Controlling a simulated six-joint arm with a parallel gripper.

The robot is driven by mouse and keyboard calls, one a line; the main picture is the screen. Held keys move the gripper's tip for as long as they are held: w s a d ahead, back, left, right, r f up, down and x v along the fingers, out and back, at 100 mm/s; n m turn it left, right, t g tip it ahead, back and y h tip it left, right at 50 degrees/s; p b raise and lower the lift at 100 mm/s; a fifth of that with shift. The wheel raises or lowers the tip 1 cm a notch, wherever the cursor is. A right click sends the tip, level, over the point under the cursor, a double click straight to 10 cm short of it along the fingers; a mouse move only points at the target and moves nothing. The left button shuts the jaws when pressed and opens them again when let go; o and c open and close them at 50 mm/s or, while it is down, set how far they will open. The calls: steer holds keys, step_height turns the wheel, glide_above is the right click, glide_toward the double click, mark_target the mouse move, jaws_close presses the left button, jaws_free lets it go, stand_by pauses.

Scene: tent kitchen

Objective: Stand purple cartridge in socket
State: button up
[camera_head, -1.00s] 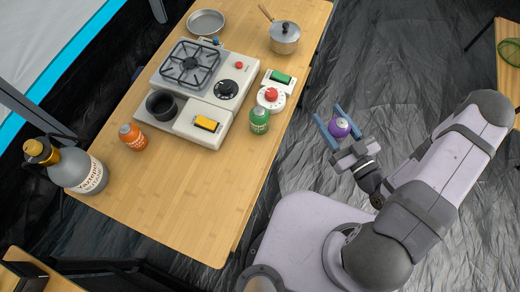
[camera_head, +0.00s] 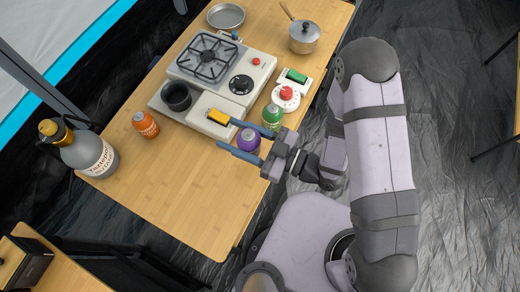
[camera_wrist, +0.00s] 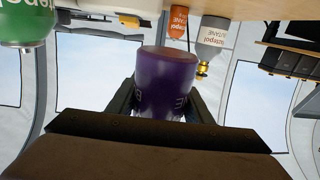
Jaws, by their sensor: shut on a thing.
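The purple cartridge (camera_head: 248,141) is held between the two blue fingers of my gripper (camera_head: 230,134), over the right part of the table near the stove. In the wrist view the purple cartridge (camera_wrist: 166,82) sits between the jaws, and the picture is upside down. A dark, round, cup-like socket (camera_head: 176,97) is on the left front of the stove (camera_head: 208,88), to the left of and apart from the cartridge. Its inside is dark.
A green cartridge (camera_head: 272,115) stands close beside my upper finger. An orange cartridge (camera_head: 146,124) stands left of the socket, and a large grey bottle (camera_head: 88,150) is farther left. A yellow part (camera_head: 218,116) lies on the stove's front. The table's front (camera_head: 190,200) is clear.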

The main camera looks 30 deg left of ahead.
steer(key=w+m+t, duration=0.2)
steer(key=w+t, duration=0.1)
steer(key=w+d+r+m+t, duration=0.1)
steer(key=w+t, duration=0.1)
steer(key=shift+r, duration=0.1)
stand_by(0.4)
step_height(320, 180, down, 6)
steer(key=b, duration=0.4)
steer(key=shift+r, duration=0.15)
steer(key=shift+f, duration=1.95)
